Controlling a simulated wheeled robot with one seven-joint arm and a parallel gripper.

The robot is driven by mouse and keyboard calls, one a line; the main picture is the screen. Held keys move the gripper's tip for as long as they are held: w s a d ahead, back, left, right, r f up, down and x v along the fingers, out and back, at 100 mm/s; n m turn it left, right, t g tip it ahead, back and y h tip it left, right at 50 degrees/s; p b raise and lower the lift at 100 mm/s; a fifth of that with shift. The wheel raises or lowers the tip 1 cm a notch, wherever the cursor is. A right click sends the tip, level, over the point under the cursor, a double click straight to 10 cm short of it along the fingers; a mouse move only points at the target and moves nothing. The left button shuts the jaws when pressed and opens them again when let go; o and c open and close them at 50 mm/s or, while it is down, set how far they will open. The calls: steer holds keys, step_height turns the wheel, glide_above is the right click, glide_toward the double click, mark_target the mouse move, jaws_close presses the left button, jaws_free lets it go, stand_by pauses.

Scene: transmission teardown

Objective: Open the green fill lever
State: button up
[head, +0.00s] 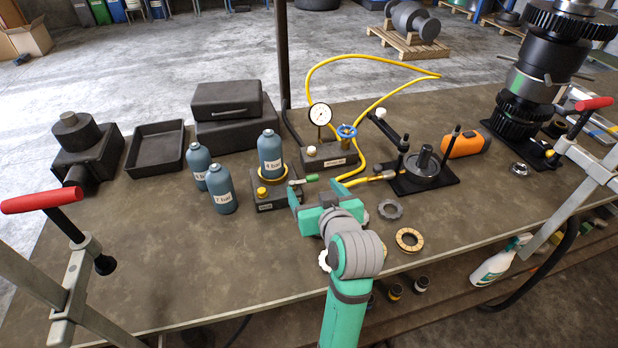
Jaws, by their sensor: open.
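The green fill lever (312,178) sticks out to the right from a dark block (277,201) in the middle of the table. A blue bottle labelled 4 bar (270,155) stands upright in a yellow ring on that block. My gripper (311,194) is open, just in front of the lever on the near side. Its fingers point away from me towards the lever. I cannot tell whether a finger touches the lever.
Two more blue bottles (221,190) stand left of the block. A gauge (320,115) with a blue valve wheel (346,132) stands behind, with a yellow hose (345,56) looping over. A black fixture (424,172) and loose rings (409,240) lie to the right.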

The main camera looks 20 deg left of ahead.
mark_target(306, 177)
steer(key=x, duration=0.7)
steer(key=c, duration=1.4)
steer(key=shift+o, duration=0.2)
